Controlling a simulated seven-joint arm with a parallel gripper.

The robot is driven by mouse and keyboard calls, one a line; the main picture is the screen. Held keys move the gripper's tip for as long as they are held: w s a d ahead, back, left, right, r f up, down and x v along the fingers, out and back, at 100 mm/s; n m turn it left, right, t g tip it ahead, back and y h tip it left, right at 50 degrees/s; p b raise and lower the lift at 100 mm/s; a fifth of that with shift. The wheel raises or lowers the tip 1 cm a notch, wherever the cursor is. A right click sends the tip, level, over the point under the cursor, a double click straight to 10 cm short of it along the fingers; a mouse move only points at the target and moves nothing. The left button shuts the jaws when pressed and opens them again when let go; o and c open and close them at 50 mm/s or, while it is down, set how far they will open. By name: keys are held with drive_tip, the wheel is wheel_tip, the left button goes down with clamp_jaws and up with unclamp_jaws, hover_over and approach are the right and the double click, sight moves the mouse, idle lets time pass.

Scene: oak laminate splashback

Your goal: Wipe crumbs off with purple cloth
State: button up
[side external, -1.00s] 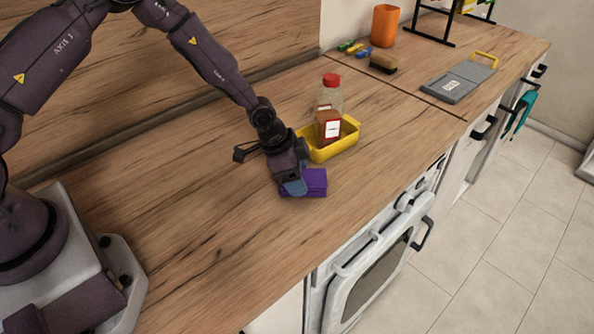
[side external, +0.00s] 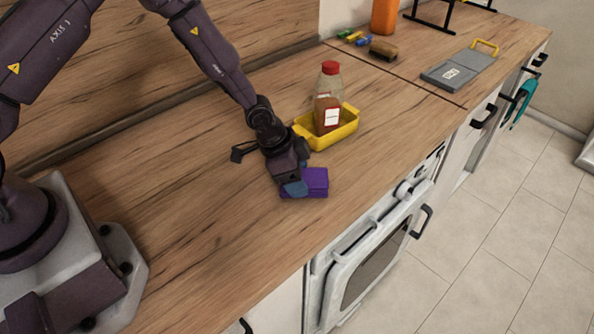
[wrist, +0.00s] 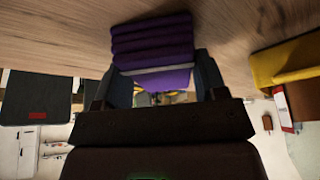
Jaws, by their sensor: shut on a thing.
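The purple cloth (side external: 316,182) is a folded block on the wooden counter near its front edge, just left of the oven. My gripper (side external: 296,188) is shut on its left side in the side view. In the wrist view the cloth (wrist: 152,42) sits between the two fingers of my gripper (wrist: 160,82), its folded layers showing. The fingers hide part of the cloth. No crumbs can be made out on the counter.
A yellow tray (side external: 345,136) holding a red-capped bottle (side external: 329,85) stands just behind the cloth. A brush (side external: 383,50), a grey board (side external: 446,76) and an orange container (side external: 385,14) are farther back. The counter (side external: 190,190) left of my gripper is clear.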

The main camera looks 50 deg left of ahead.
drive_tip(key=shift+s+f, duration=0.1)
drive_tip(key=shift+f, duration=0.05)
drive_tip(key=shift+w+a+r, duration=0.2)
drive_tip(key=shift+w+a, duration=1.05)
drive_tip(key=shift+a, duration=0.1)
drive_tip(key=shift+w+a, duration=0.65)
drive_tip(key=shift+s+d+f, duration=0.2)
drive_tip(key=shift+s+d, duration=0.75)
drive_tip(key=shift+s+d+r, duration=0.2)
drive_tip(key=shift+s+d, duration=0.8)
drive_tip(key=shift+d, duration=0.1)
